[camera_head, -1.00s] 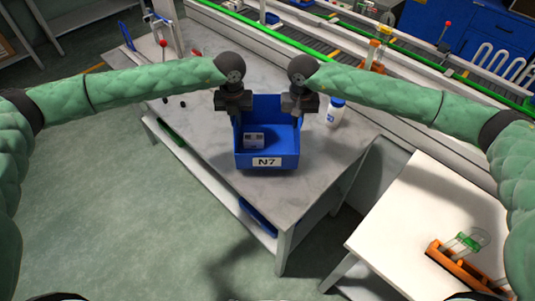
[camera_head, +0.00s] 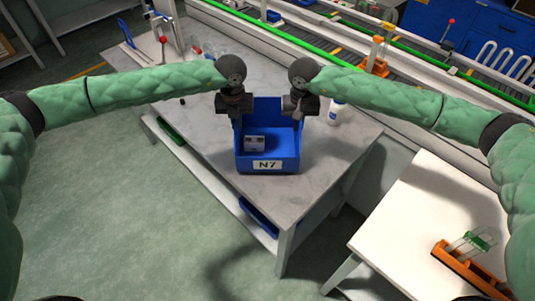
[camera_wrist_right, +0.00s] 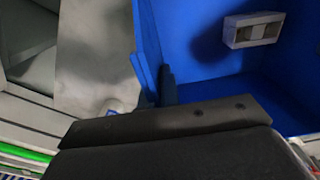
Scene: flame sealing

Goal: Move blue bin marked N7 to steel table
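The blue bin marked N7 (camera_head: 267,143) is between my two grippers in the head view, its label facing me. It appears upright over the grey-topped table (camera_head: 215,150); I cannot tell whether its base touches. A small white and grey block (camera_head: 254,143) lies inside, also seen in the right wrist view (camera_wrist_right: 253,30). My left gripper (camera_head: 238,122) is shut on the bin's left wall. My right gripper (camera_head: 297,121) is shut on its right wall (camera_wrist_right: 147,45). The fingertips are partly hidden.
A white bottle (camera_head: 337,112) stands just right of my right gripper. A white table (camera_head: 410,215) at the lower right carries an orange rack (camera_head: 460,266). A conveyor with green edges (camera_head: 400,45) runs behind. Open floor lies at the left.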

